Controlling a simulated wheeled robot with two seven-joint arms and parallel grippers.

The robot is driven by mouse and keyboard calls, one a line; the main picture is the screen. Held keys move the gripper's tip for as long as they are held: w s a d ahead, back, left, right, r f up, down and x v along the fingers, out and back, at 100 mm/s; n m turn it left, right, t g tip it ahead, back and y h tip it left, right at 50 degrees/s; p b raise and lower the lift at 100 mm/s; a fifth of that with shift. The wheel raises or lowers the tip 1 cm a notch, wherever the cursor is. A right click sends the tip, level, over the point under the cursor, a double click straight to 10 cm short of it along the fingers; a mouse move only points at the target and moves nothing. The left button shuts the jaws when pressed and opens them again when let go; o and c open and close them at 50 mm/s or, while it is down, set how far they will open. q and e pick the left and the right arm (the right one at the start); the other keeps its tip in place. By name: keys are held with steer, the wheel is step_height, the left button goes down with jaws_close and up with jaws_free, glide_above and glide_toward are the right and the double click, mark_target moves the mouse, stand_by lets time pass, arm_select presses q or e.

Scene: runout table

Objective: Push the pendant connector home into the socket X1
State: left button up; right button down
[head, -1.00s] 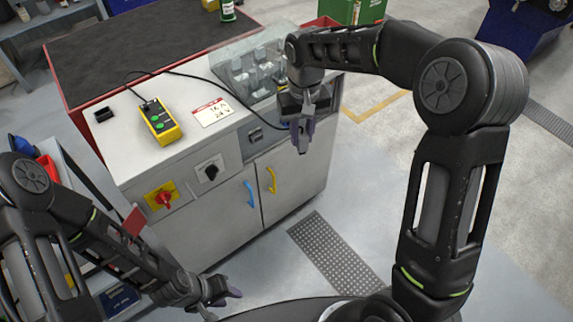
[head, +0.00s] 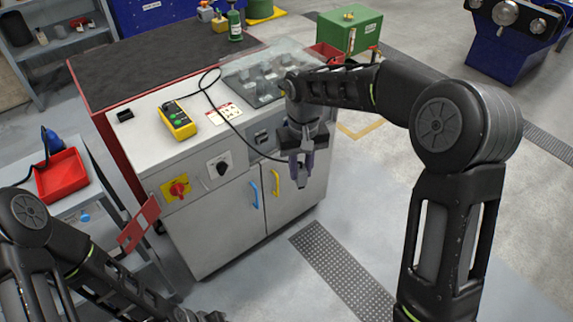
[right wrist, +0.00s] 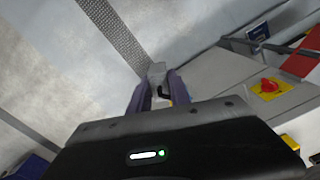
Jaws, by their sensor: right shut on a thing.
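The yellow pendant (head: 178,119) with green buttons lies on the grey cabinet top. Its black cable (head: 229,125) loops over the top and down the front toward my right gripper (head: 301,180). That gripper, in front of the cabinet's right door, is shut on a small grey connector, which shows between the fingers in the right wrist view (right wrist: 157,69). A dark socket panel (head: 261,138) is on the cabinet front, up and left of the gripper; I cannot read an X1 label. The connector is apart from it. My left gripper (head: 203,316) is mostly cut off at the bottom edge.
The cabinet front has a red rotary switch (head: 179,189), a black knob (head: 219,165), and blue (head: 254,194) and yellow (head: 276,182) handles. A clear cover (head: 262,72) stands on top. A red tray (head: 63,176) is at left. The floor before the cabinet is open.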

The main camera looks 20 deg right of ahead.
arm_select(q)
steer(key=o, duration=0.5)
step_height(320, 180, down, 11)
steer(key=b, duration=1)
steer(key=shift+w+a+b, duration=0.2)
steer(key=shift+w+b, duration=0.05)
steer(key=shift+b, duration=0.05)
step_height(320, 180, down, 27)
steer(key=w+a+b, duration=0.1)
steer(key=b, duration=2.6)
steer(key=shift+w+a+r+t, duration=0.2)
steer(key=shift+w+t, duration=0.1)
steer(key=shift+w, duration=0.1)
arm_select(e)
steer(key=w+d+f+m+t+y, duration=0.2)
steer(key=w+f+m+t+y, duration=0.4)
steer(key=w+f+m+t, duration=0.7)
steer(key=w+f+t, duration=0.3)
steer(key=w+f, duration=0.3)
steer(key=w, duration=0.1)
steer(key=shift+w+d+f+m+t+y, duration=0.25)
steer(key=shift+f+m+t+y, duration=0.05)
steer(key=shift+f+y, duration=0.1)
